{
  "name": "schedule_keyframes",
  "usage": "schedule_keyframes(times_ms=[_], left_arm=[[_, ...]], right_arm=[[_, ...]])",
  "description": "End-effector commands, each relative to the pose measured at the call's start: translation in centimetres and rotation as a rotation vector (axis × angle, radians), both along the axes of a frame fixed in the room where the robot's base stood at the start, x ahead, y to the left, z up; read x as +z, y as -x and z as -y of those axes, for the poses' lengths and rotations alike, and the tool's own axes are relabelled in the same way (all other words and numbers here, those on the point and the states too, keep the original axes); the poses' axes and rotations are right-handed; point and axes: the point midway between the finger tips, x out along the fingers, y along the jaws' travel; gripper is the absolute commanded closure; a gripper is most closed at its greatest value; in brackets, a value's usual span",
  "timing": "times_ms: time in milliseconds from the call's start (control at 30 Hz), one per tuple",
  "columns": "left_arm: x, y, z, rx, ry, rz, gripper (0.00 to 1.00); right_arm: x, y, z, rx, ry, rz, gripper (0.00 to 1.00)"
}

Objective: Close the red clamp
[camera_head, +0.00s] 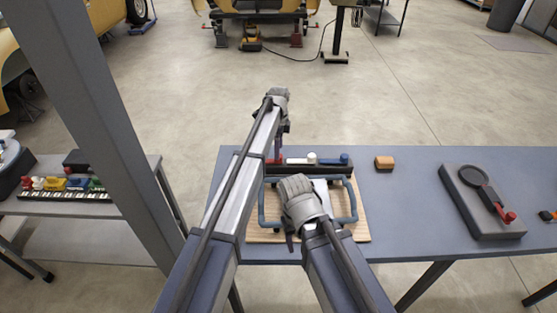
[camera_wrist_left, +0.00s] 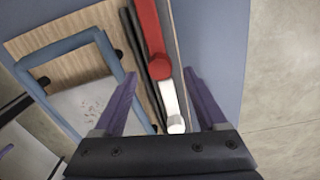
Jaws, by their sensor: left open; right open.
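The red clamp (camera_head: 277,150) shows as a sliver beside my left gripper in the head view, at the left end of a dark rail on the table. In the left wrist view its red lever (camera_wrist_left: 149,35) runs down from the top edge to a rounded end. My left gripper (camera_wrist_left: 160,74) is open, with the lever's rounded end between its two purple fingertips in the picture; I see no grip on it. The left gripper (camera_head: 283,128) is above the rail. My right gripper (camera_head: 297,198) is over the blue frame; its fingers are mostly hidden.
A white lever (camera_wrist_left: 172,104) lies beside the red one; a blue knob (camera_head: 344,158) is farther right. The blue frame (camera_head: 350,203) sits on a wooden board (camera_head: 361,228). An orange block (camera_head: 384,162) and grey device (camera_head: 470,208) stand right. A post (camera_head: 110,130) rises left.

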Motion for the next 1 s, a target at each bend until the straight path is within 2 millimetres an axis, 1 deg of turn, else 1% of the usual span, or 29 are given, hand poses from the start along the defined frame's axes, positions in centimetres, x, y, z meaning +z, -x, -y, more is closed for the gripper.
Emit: schedule_keyframes(times_ms=[33, 200, 333, 600, 1000], left_arm=[[-1.4, 0.0, 0.0, 0.0, 0.0, 0.0, 0.26], [-3.1, 0.1, 0.0, 0.0, 0.0, 0.0, 0.26], [-3.5, 0.1, 0.0, 0.0, 0.0, 0.0, 0.26], [-3.4, 0.1, 0.0, 0.0, 0.0, 0.0, 0.27], [-3.4, 0.1, 0.0, 0.0, 0.0, 0.0, 0.72]], right_arm=[[-1.4, 0.0, 0.0, 0.0, 0.0, 0.0, 0.41], [-3.1, 0.0, 0.0, -0.001, 0.0, 0.0, 0.41], [-3.5, 0.0, 0.0, -0.001, 0.0, 0.0, 0.41], [-3.4, 0.0, 0.0, -0.001, 0.0, 0.0, 0.41], [-3.4, 0.0, 0.0, 0.0, 0.0, 0.0, 0.41]])
